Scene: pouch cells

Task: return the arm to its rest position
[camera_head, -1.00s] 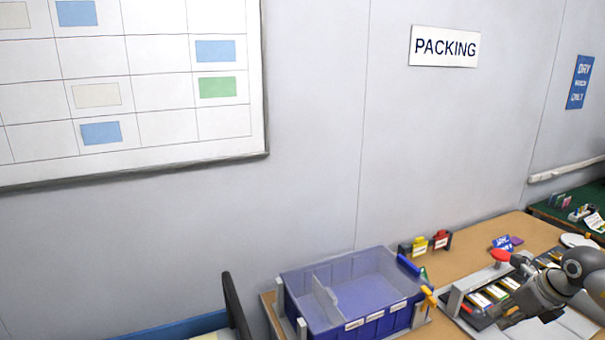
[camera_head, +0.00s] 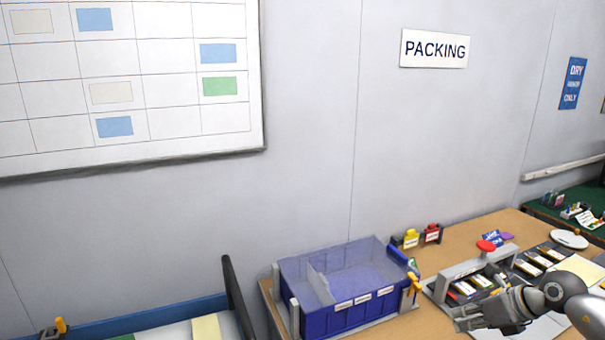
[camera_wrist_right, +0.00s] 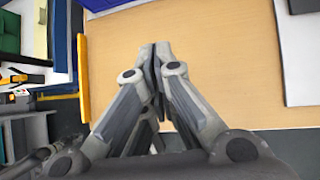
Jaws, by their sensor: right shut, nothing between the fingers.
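My right gripper (camera_head: 468,318) is at the lower right of the head view, above the front part of the wooden table. In the right wrist view my right gripper (camera_wrist_right: 155,48) has its fingertips together with nothing between them, over bare table top (camera_wrist_right: 215,60). My left gripper is not in view.
A blue divided bin (camera_head: 330,322) stands on the table (camera_head: 452,240), left of my right gripper. A grey fixture with a red knob (camera_head: 486,246) and a rack of pouch cells (camera_head: 530,268) stand behind the gripper. Yellow and red blocks (camera_head: 421,236) sit near the wall.

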